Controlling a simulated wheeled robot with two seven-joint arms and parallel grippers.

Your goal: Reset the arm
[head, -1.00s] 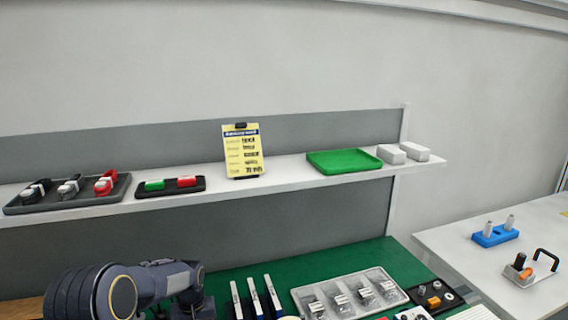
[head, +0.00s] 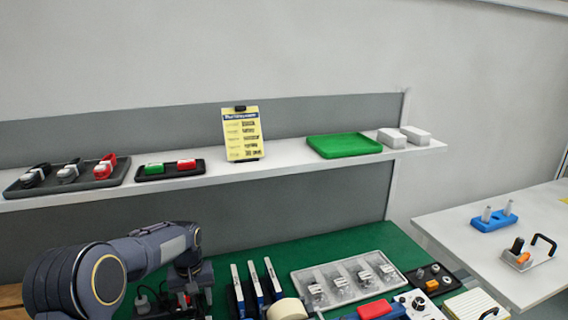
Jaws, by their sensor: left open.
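My left arm (head: 100,275) comes in from the lower left and bends down at the wrist. My left gripper (head: 190,292) points down over the left part of the green bench mat (head: 300,246). It is open, with nothing seen between its fingers; dark items below and beside it make the fingertips hard to make out. My right gripper is not in view.
Right of the gripper stand several white-and-blue upright pieces (head: 255,285), a tape roll (head: 287,309) and a grey compartment tray (head: 350,270). A shelf (head: 290,158) above holds a black tray (head: 110,178), yellow card (head: 242,135) and green tray (head: 345,145). A white side table (head: 450,240) is at right.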

